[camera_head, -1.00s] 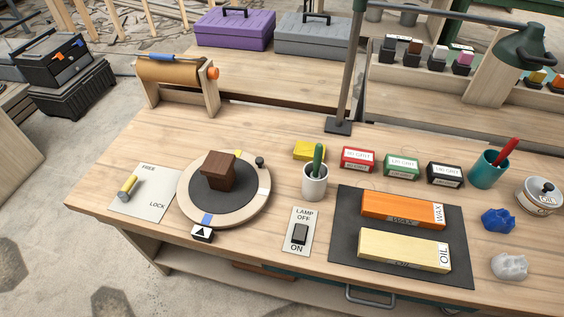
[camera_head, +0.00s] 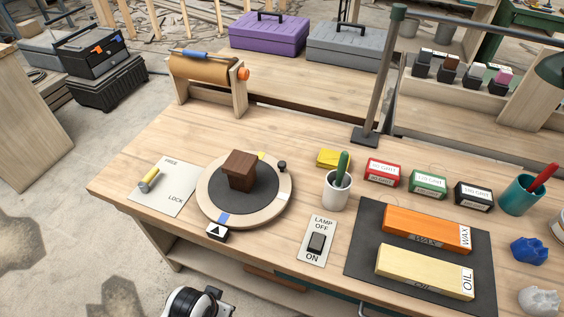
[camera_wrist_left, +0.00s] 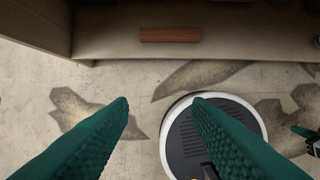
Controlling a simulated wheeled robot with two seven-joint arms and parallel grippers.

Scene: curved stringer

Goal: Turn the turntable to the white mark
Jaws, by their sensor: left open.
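The turntable (camera_head: 209,205) is a round pale wooden ring with a dark centre, at the left of the workbench. A brown wooden block (camera_head: 239,171) stands on it. A white mark (camera_head: 283,197) is on the ring's right side, a blue mark (camera_head: 223,218) at its front and a yellow mark at its back. A black knob (camera_head: 282,167) stands at the right rear. The arrow block (camera_head: 217,233) in front lines up with the blue mark. The yellow-handled lever (camera_head: 149,179) leans toward FREE. My left gripper (camera_wrist_left: 161,100) is open and empty, over the floor. My right gripper is out of view.
A paper roll holder (camera_head: 208,82) is behind. In the left wrist view, the bench (camera_wrist_left: 240,38) crosses the top, clear of the fingers.

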